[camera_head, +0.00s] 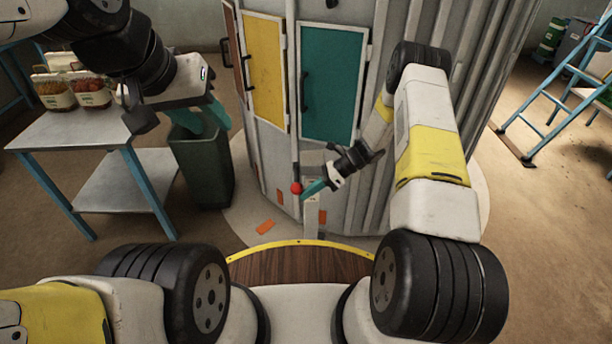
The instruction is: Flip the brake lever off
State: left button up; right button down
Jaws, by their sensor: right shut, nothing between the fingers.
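The brake lever shows as a red ball knob (296,188) low in front of the grey ribbed drum, beside a short pale post (311,212). My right gripper (311,188) is shut and empty. Its teal fingertips are right beside the knob, on its right side; I cannot tell whether they touch it. The lever's rod is mostly hidden or too small to make out. My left gripper (203,120) is high on the left, above the dark green bin and far from the lever. Its teal fingers look apart, with nothing between them.
The grey drum (392,150) has yellow (263,65) and teal (327,85) doors. A blue ladder (550,90) stands right. Orange pieces (266,226) lie on the pale round base.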

jog(key=r, duration=0.1)
jog(key=r+m+g, duration=0.1)
jog(key=r+g, duration=0.1)
jog(key=r, duration=0.1)
jog(key=shift+w+a+m, duration=0.1)
jog(key=shift+w+m, duration=0.2)
jog(key=shift+w+r, duration=0.3)
jog(key=shift+r, duration=0.35)
jog(key=shift+w+r, duration=0.3)
jog(key=shift+r, duration=0.35)
jog(key=shift+w+r, duration=0.1)
jog(key=shift+r, duration=0.05)
send_near(301, 187)
jog(key=d, duration=0.3)
jog(key=shift+w+d, duration=0.1)
jog(key=shift+d, duration=0.15)
